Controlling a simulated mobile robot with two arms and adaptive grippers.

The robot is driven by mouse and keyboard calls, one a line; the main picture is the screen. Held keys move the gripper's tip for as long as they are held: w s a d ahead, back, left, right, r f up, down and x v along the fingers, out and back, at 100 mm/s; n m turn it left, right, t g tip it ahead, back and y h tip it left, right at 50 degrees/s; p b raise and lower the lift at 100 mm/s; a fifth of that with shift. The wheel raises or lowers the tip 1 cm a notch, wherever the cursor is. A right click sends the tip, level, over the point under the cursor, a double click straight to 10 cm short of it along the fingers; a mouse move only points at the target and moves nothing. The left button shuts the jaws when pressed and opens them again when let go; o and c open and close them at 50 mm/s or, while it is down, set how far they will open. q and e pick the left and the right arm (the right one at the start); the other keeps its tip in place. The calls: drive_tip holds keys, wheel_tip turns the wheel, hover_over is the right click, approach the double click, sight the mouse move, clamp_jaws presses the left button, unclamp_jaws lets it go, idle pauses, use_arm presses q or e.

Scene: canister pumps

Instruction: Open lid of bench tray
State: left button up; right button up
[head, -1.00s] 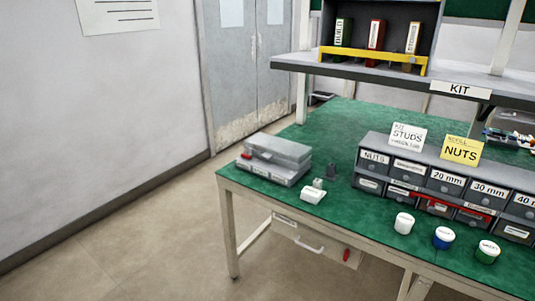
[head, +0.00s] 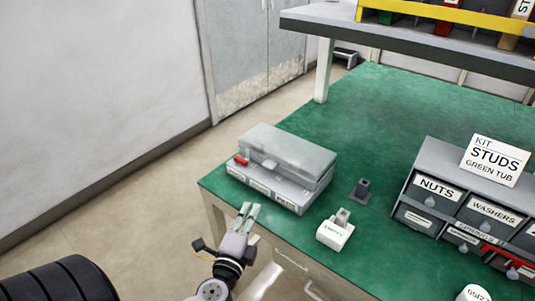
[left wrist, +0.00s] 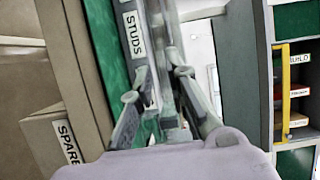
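The bench tray (head: 262,183) is a grey, labelled box on the near left corner of the green bench. In the left wrist view, the fingers (left wrist: 158,95) stand either side of a gap, with the tray's front and STUDS label (left wrist: 132,35) beyond. My right gripper is not in view.
A white EMPTY-labelled block (head: 335,233) and a small dark stand (head: 361,191) are right of the tray. Green bench behind the tray is clear. A SPARE label (left wrist: 69,147) shows below the bench edge.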

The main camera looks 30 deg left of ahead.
use_arm(q)
drive_tip(key=p, duration=0.2)
approach(268, 168)
drive_tip(key=p+x, duration=0.1)
drive_tip(key=x, duration=0.8)
drive_tip(key=shift+w, duration=0.1)
drive_tip(key=shift+w+a, duration=0.15)
drive_tip(key=shift+w, duration=0.15)
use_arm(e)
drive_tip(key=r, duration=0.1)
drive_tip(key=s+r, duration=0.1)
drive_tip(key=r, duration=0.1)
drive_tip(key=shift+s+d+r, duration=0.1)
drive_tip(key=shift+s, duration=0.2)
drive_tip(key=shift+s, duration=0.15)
use_arm(q)
clamp_jaws()
drive_tip(key=shift+f, duration=0.1)
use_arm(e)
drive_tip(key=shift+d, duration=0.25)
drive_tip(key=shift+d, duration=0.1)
